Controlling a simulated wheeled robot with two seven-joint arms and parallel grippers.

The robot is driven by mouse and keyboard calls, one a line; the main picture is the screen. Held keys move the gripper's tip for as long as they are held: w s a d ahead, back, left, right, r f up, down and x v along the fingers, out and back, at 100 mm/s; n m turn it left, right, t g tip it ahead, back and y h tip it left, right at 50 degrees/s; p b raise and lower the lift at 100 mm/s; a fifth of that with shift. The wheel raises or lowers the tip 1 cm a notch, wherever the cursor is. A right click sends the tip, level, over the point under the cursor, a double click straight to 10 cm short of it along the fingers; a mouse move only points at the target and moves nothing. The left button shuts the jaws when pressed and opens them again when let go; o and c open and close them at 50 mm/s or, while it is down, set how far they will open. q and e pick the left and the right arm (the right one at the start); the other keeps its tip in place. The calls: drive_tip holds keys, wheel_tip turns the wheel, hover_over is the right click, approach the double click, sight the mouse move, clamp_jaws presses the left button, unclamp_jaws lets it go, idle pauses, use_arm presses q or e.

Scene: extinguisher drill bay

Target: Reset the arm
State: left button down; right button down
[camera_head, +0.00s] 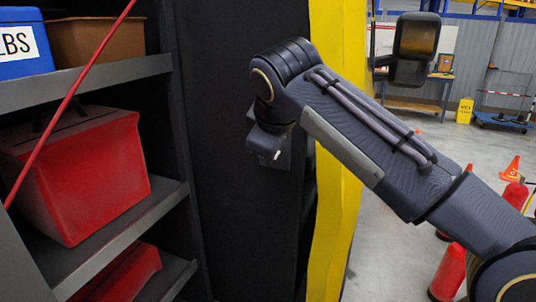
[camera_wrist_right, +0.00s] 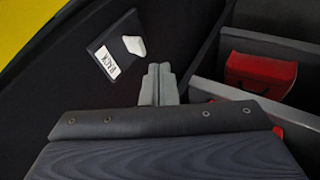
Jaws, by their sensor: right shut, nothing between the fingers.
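My right arm (camera_head: 375,135) comes in from the right in the head view. It reaches up and across to the left, with its elbow-like bend near a dark upright panel. My right gripper (camera_wrist_right: 159,70) shows in the wrist view with its grey fingers shut together and nothing between them. In the head view, the hand hangs down before the dark panel, and its fingers cannot be made out clearly. A small grey plate (camera_wrist_right: 110,58) with a white label and white knob (camera_wrist_right: 134,45) is on the dark wall, left of the fingertips. My left gripper is not in view.
Shelves (camera_head: 95,82) at left hold a red box (camera_head: 85,170), a blue box (camera_head: 22,55) and a brown bin (camera_head: 95,38). A thin red line crosses them. A yellow panel edge (camera_head: 338,220) stands beside my arm. Red extinguishers (camera_head: 447,272) stand on the floor at right.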

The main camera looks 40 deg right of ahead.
drive_tip(key=s+a+f+m+y, duration=0.2)
drive_tip(key=s+a+f, duration=0.3)
drive_tip(key=f, duration=0.4)
drive_tip(key=s+a+f+m+y, duration=0.2)
drive_tip(key=s+a+f, duration=0.3)
drive_tip(key=f, duration=0.4)
drive_tip(key=s+a+f+m+g+y, duration=0.1)
drive_tip(key=s+a+f+y, duration=0.3)
drive_tip(key=f, duration=0.5)
drive_tip(key=shift+s+a+f+m, duration=0.35)
drive_tip(key=shift+s+a+m, duration=0.15)
drive_tip(key=shift+m, duration=0.4)
